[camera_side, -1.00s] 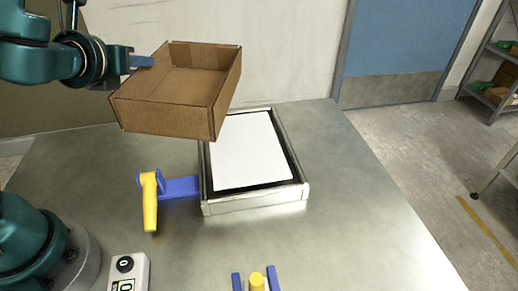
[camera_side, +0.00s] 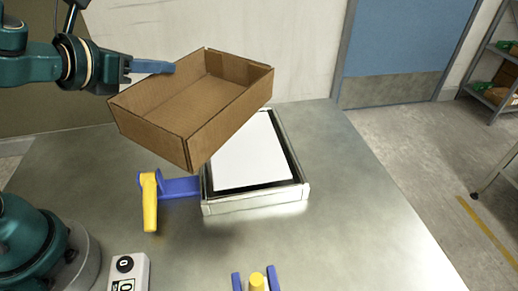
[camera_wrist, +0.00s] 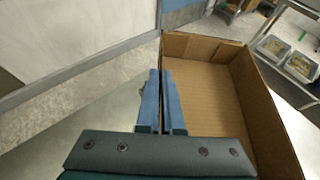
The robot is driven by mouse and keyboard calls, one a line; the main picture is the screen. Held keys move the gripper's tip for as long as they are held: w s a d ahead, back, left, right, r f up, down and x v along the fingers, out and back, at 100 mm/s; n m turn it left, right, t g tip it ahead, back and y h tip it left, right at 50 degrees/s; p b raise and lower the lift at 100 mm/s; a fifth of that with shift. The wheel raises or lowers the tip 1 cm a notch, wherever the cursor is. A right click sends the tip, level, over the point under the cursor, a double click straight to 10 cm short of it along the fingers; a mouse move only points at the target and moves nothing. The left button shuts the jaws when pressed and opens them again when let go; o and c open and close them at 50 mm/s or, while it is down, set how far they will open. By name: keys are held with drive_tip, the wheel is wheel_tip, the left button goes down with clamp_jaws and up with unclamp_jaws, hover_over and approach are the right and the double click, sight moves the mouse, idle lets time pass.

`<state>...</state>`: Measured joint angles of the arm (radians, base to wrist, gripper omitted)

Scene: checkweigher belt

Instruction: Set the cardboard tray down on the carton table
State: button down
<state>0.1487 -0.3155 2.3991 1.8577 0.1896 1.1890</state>
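The cardboard tray (camera_side: 205,100) is a brown open box, empty inside, held in the air and tilted in the side view. My gripper (camera_side: 168,68) is shut on its left wall with blue fingers. The wrist view shows the fingers (camera_wrist: 161,80) close together on that wall, with the tray's inside (camera_wrist: 210,95) to their right. Below the tray, a low metal-framed platform (camera_side: 258,205) with a white top (camera_side: 250,155) stands on a steel table (camera_side: 350,200). The tray covers part of the platform's far left in the side view. Which surface is the carton table is not certain.
A blue bracket with a yellow handle (camera_side: 149,205) sits left of the platform. A small box with a black knob (camera_side: 125,265) and a yellow peg between blue posts (camera_side: 257,282) stand at the front. The steel table's right side is clear.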

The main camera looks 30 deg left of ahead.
sight(198, 107)
drive_tip(key=shift+s+a+f+n+g+y, duration=0.1)
drive_tip(key=shift+s+a+n+g+y, duration=0.25)
drive_tip(key=shift+a+n+y, duration=0.6)
drive_tip(key=shift+s+a+f+n+g+y, duration=0.1)
drive_tip(key=shift+s+a+n+g+y, duration=0.3)
drive_tip(key=shift+a+n+y, duration=0.55)
drive_tip(key=shift+s+a+n+g+y, duration=0.35)
drive_tip(key=shift+a+n+y, duration=0.2)
drive_tip(key=shift+n+y, duration=0.75)
drive_tip(key=shift+w, duration=0.1)
drive_tip(key=w+d+f, duration=0.1)
drive_tip(key=d+f, duration=0.1)
drive_tip(key=d, duration=0.1)
drive_tip(key=w+d+f, duration=0.1)
drive_tip(key=d+f, duration=0.1)
drive_tip(key=d, duration=0.2)
drive_tip(key=w+d+f, duration=0.2)
drive_tip(key=d+f, duration=0.1)
drive_tip(key=shift+w+d, duration=0.1)
drive_tip(key=shift+d, duration=0.25)
drive_tip(key=shift+f, duration=1.85)
drive_tip(key=c, duration=1.1)
unclamp_jaws()
drive_tip(key=shift+o, duration=0.2)
